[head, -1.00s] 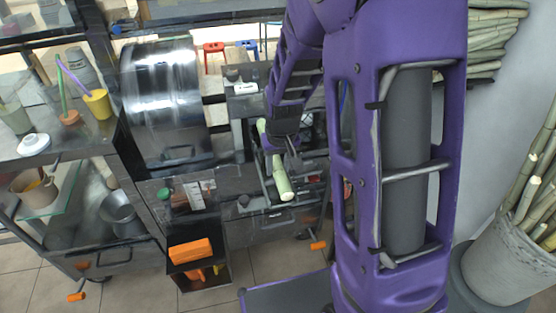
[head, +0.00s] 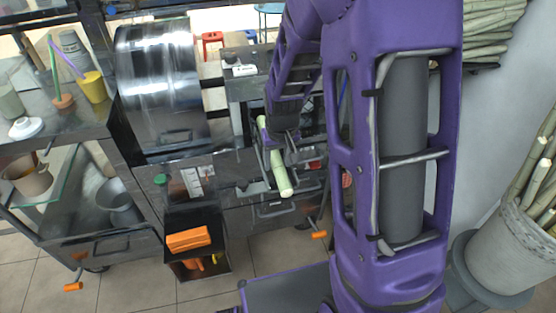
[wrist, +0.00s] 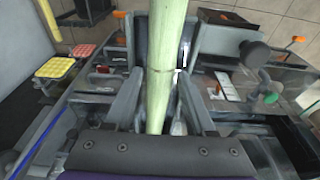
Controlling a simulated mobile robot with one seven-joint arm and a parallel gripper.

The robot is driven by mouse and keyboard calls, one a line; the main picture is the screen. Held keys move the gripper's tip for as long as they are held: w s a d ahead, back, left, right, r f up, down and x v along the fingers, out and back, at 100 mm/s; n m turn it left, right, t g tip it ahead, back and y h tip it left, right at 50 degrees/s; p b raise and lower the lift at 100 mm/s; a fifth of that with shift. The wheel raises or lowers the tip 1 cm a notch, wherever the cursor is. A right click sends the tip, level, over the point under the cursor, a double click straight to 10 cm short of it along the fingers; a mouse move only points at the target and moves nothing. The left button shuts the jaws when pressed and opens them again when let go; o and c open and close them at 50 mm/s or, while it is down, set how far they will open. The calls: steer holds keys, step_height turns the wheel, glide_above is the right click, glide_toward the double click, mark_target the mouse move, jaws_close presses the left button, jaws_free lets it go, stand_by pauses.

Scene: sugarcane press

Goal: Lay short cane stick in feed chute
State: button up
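The short cane stick (head: 280,172) is pale green and lies slantwise under my gripper in the head view, its cut near end towards the camera. In the wrist view the stick (wrist: 158,70) runs from the top edge down between the fingers. My gripper (wrist: 160,85) has a finger on each side of the stick and appears shut on it. In the head view my gripper (head: 284,145) is partly hidden by my arm. Grey metal walls, seemingly the feed chute (wrist: 190,40), flank the stick; whether it touches the chute floor is hidden.
A shiny metal drum (head: 160,75) stands left of the gripper. A black box with an orange block (head: 188,238) is below it. A cart with cups (head: 95,87) is at far left. A pot of long canes (head: 497,250) stands at right.

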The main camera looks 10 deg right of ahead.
steer(key=shift+o, duration=1.2)
